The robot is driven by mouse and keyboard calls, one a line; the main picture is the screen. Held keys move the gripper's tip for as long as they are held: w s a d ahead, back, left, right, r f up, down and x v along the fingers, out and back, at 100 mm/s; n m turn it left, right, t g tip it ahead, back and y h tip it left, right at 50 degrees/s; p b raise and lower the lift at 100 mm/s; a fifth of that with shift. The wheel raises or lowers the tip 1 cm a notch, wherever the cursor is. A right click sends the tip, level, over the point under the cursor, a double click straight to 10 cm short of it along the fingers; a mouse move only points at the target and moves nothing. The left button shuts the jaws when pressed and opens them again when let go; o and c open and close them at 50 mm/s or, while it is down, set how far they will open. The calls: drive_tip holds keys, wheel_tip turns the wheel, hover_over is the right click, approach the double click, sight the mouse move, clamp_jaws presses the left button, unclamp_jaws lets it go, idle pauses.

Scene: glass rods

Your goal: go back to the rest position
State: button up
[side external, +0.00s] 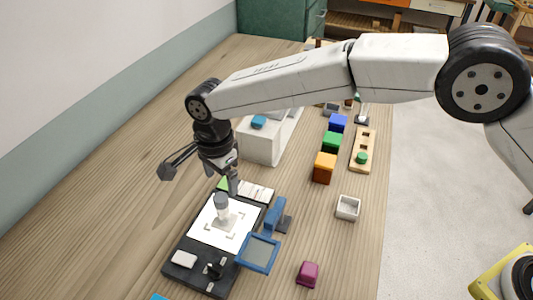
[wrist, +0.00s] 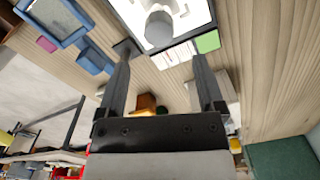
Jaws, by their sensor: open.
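My gripper (side external: 233,186) hangs from my arm just above and behind a grey-white cylinder (side external: 222,206). The cylinder stands upright on the white plate (side external: 236,239) of a black device (side external: 207,284). In the wrist view my gripper (wrist: 158,55) has its two fingers spread wide, with nothing held between them. The cylinder (wrist: 159,27) shows beyond the fingertips in that view and looks apart from them. No glass rods can be made out.
A blue-framed screen (side external: 258,252) and a blue stand (side external: 275,214) are right of the device. A white dish (side external: 348,207), magenta block (side external: 308,273), orange block (side external: 324,167) and pegged wooden board (side external: 363,150) lie further right. A white box (side external: 262,145) stands behind. The table's left is clear.

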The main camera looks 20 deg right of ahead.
drive_tip(key=s+d+r+n+t, duration=0.15)
drive_tip(key=d+n, duration=0.45)
drive_tip(key=d, duration=1.5)
drive_tip(key=s+d+f+n+t, duration=0.1)
drive_tip(key=s+d+n, duration=0.6)
drive_tip(key=s+d, duration=0.8)
drive_tip(key=shift+d+f, duration=0.25)
drive_tip(key=shift+d, duration=0.6)
